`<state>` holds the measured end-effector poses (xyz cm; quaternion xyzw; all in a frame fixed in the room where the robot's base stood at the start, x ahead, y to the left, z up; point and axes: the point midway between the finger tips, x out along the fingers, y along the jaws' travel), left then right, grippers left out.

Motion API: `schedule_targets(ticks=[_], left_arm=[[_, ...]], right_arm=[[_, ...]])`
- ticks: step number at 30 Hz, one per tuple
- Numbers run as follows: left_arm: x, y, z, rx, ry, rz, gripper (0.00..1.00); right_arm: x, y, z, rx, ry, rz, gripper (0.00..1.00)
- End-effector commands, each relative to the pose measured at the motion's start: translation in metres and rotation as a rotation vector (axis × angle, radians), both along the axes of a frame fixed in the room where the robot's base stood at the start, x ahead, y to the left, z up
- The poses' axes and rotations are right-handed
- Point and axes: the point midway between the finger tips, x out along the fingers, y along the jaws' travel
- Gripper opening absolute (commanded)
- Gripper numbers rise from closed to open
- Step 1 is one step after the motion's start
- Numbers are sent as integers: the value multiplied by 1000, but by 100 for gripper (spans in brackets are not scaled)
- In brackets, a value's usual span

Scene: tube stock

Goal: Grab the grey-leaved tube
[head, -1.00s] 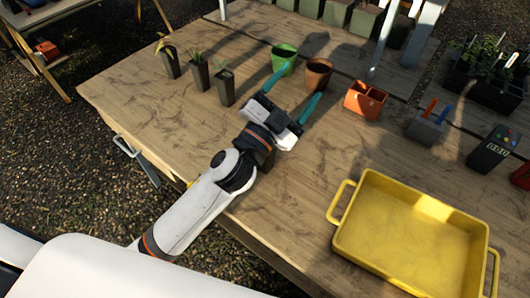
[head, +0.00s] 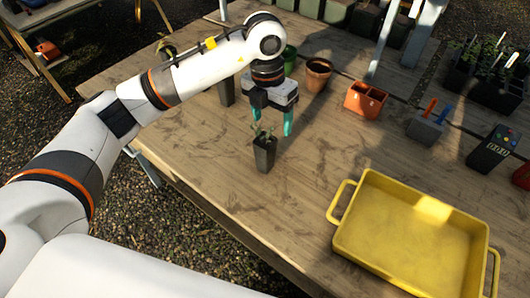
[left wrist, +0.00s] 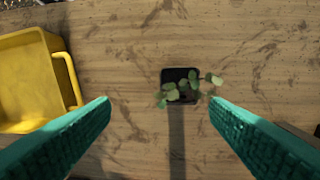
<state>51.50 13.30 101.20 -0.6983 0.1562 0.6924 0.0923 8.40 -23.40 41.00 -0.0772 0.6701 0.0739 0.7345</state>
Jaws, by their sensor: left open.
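A black square tube with small grey-green leaves (head: 264,152) stands upright on the wooden table, apart from the other plants. My left gripper (head: 272,124) points down just above and behind it, with its teal fingers open and empty. In the left wrist view the tube (left wrist: 180,88) shows from above, ahead of the two fingertips (left wrist: 160,102) and in the gap between them. No contact between fingers and tube shows. My right gripper is not in view.
A yellow tray (head: 345,225) stands to the right. Behind are a brown pot (head: 318,74), a green pot (head: 290,58) partly hidden by my arm, an orange container (head: 365,100) and a grey holder (head: 427,126). Another dark tube (head: 227,93) stands behind my arm. Table around the tube is clear.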

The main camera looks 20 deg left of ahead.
Motion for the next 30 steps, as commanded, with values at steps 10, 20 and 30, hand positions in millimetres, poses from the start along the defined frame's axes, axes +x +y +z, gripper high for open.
schedule_targets(ticks=[10, 20, 30], left_arm=[[5, 21, -30, 95, -1, 36, 70], [4, 19, -65, 92, -3, 33, 70], [4, 16, -109, 91, -4, 33, 70]], right_arm=[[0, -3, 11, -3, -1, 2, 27], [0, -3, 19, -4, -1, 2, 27], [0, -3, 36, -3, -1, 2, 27]])
